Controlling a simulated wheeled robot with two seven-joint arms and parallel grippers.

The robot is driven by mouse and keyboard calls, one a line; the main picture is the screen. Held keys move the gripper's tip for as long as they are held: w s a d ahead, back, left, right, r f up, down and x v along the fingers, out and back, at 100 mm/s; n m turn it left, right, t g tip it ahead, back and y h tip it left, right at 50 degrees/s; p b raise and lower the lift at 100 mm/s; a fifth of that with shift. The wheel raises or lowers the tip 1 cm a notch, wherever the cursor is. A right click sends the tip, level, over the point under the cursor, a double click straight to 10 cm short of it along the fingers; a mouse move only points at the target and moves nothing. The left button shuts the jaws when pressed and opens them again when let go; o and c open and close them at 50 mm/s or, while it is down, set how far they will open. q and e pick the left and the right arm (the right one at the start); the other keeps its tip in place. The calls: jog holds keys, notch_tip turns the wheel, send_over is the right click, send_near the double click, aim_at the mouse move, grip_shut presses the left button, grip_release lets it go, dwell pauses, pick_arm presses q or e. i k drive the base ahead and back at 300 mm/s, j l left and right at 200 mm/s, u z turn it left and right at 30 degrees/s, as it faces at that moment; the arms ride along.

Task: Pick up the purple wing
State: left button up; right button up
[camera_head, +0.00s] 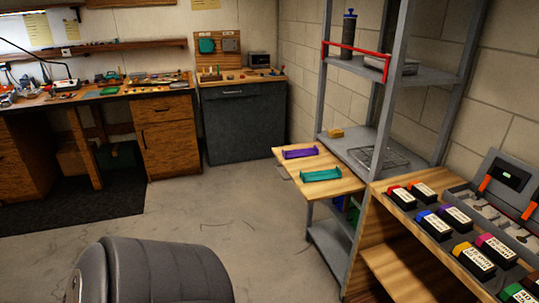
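The purple wing (300,153) lies on a small wooden board (335,187) that juts out from the grey metal shelf unit, right of centre in the head view. A teal wing (321,175) lies on the same board, nearer to me and apart from the purple one. Neither of my grippers is in view, and nothing touches the purple wing except the board under it.
The grey shelf unit (351,75) stands against the block wall. A wooden bench at the right holds several labelled boxes (458,220). A dark grey seat (158,270) fills the lower left. Workbenches line the back. The floor (240,215) between is clear.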

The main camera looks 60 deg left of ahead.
aim_at(296, 153)
jog(key=u, duration=1.55)
